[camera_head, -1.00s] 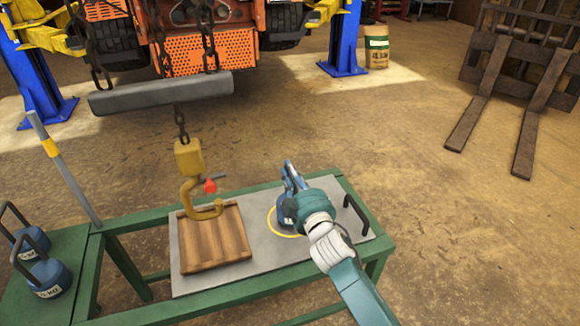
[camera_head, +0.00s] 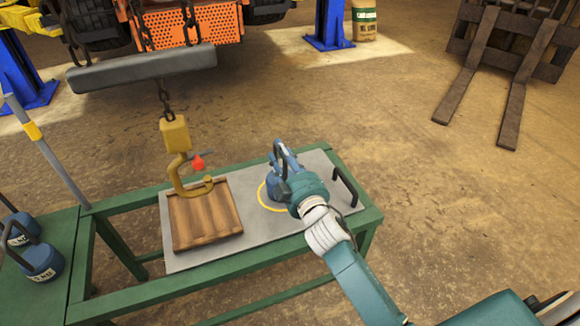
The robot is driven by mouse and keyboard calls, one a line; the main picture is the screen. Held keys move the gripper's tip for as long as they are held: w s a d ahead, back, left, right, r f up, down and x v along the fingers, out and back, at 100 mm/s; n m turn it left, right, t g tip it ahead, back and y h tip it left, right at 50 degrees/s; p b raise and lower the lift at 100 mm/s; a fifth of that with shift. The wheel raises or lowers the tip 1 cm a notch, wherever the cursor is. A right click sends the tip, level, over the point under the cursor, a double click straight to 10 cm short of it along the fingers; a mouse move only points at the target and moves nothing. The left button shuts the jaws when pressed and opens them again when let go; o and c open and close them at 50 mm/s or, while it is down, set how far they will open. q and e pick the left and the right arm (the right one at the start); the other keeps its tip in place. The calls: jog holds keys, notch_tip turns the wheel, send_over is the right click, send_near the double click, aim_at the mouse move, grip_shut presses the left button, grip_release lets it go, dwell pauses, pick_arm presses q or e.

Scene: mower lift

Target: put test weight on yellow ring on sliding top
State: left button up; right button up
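A blue test weight (camera_head: 273,188) with a dark handle appears to stand within the yellow ring (camera_head: 262,202) on the grey sliding top (camera_head: 250,245). My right gripper (camera_head: 282,155) is at the weight's handle, its arm coming in from the lower right. The gripper and wrist cover much of the weight and the ring's right side, and I cannot tell whether the fingers grip the handle. Another blue weight (camera_head: 42,262) stands on the green bench at the left, with one more partly visible behind it. My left gripper is not in view.
A wooden board (camera_head: 205,215) lies on the top's left half, under a yellow hook (camera_head: 178,165) hanging by chain from a grey beam (camera_head: 142,68). A black handle (camera_head: 345,186) is at the top's right end. A grey lever (camera_head: 45,150) rises at the left.

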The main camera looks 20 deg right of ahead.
jog(key=s, duration=0.9)
jog(key=s+d+f+m+g+h, duration=0.1)
jog(key=s+d+f+m+g, duration=0.1)
jog(key=s+f+g, duration=0.4)
jog(key=s+d+f+m+g+h, duration=0.1)
jog(key=s+d+f+m+g, duration=0.1)
jog(key=s+f, duration=0.5)
pick_arm(q)
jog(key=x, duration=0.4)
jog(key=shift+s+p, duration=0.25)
jog(key=shift+p, duration=0.15)
pick_arm(e)
jog(key=s+a+f+g, duration=0.2)
jog(key=s+f+g, duration=0.1)
jog(key=s, duration=0.4)
jog(key=s+a+f+m+g+y, duration=0.1)
jog(key=s+f+g, duration=0.2)
jog(key=s+f, duration=0.3)
jog(key=shift+s+a+f+g+y, duration=0.3)
jog(key=shift+s+a+g, duration=0.1)
jog(key=shift+s, duration=0.6)
